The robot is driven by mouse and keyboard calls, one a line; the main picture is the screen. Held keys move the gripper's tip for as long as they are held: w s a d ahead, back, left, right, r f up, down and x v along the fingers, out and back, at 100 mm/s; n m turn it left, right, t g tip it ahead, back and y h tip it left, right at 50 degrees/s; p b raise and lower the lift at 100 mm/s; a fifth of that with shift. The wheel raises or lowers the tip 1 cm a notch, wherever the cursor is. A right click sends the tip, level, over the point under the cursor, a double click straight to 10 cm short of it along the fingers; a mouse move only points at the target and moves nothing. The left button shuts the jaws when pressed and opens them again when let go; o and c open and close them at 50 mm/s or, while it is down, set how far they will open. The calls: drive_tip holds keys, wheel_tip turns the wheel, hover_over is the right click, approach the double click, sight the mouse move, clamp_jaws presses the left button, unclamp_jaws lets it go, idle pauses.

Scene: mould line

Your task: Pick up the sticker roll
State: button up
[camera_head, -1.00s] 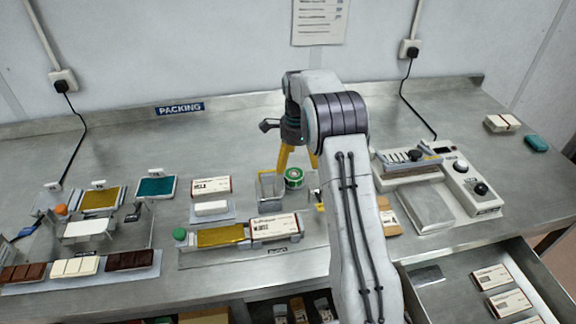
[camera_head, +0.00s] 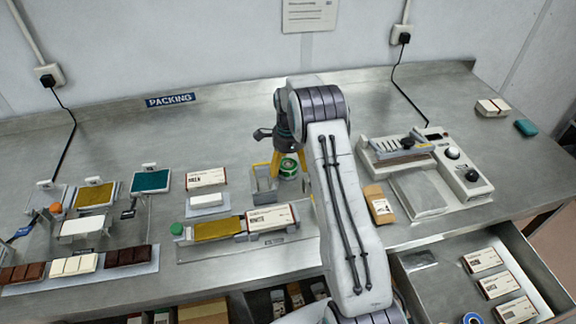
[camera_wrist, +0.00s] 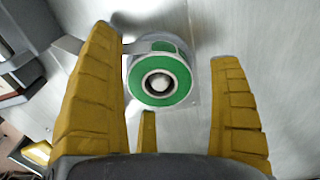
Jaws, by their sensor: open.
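The sticker roll (camera_head: 288,169) is a green and white roll near the middle of the bench, just right of a small clear holder (camera_head: 264,183). In the wrist view the roll (camera_wrist: 139,84) shows a green ring face around a dark hub with a pale pin in the centre. My gripper (camera_head: 290,160) is open above the roll with yellow fingers. In the wrist view my gripper (camera_wrist: 165,48) has one finger left of the roll and one right of it, with a gap visible on the right. Contact on the left cannot be told.
A packing jig (camera_head: 215,228) with a boxed bar lies in front of the roll. A brown packet (camera_head: 378,204) and a sealing machine (camera_head: 418,190) stand to the right. An open drawer (camera_head: 430,285) with boxes is at the front right. The back of the bench is mostly clear.

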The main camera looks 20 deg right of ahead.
drive_tip(key=c, duration=1.2)
